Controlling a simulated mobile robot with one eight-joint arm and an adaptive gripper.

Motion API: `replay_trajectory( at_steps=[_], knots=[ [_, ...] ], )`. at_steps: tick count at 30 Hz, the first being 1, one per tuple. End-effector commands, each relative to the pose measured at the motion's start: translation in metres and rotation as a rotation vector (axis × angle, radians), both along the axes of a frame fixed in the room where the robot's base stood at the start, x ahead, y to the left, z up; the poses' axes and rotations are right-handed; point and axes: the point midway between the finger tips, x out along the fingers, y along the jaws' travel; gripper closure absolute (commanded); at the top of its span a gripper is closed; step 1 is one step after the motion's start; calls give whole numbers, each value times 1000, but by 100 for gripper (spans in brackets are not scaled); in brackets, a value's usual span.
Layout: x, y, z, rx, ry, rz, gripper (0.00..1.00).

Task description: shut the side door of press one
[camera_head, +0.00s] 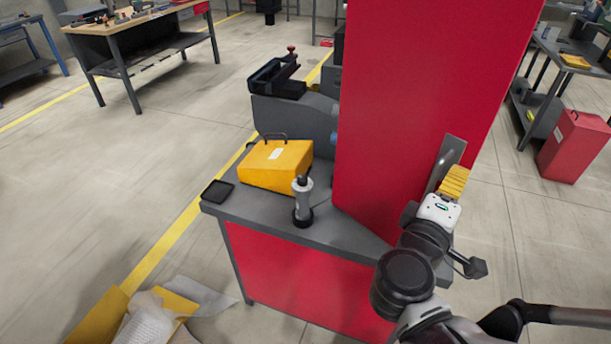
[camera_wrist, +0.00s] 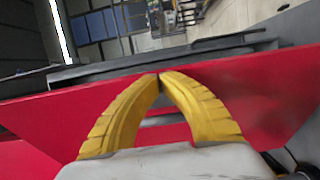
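A tall red panel (camera_head: 415,90), which looks like the side door of press one, stands on the grey bench top in the head view. A grey plate with a bar handle (camera_head: 452,158) is at its right edge. My gripper (camera_head: 457,172) is close by this handle; I cannot tell whether it touches. In the wrist view the yellow fingertips (camera_wrist: 160,77) meet, with nothing visible between them. A red surface (camera_wrist: 260,90) lies behind the fingers, with a dark grey edge (camera_wrist: 130,68) beyond. I cannot tell how far the door stands open.
A yellow case (camera_head: 275,165), a grey-and-black cylinder (camera_head: 302,203) and a black tray (camera_head: 217,192) are on the grey bench top (camera_head: 345,235), left of the panel. An open box (camera_head: 100,318) lies on the floor. Left floor is mostly clear.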

Motion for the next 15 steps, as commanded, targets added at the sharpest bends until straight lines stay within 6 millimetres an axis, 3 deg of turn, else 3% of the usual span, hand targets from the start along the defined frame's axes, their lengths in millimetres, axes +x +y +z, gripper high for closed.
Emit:
replay_trajectory(
  at_steps=[6, 15],
  knots=[
    [31, -39, -2, 0, 0, -16, 100],
    [75, -72, -2, 0, 0, -10, 100]
  ],
)
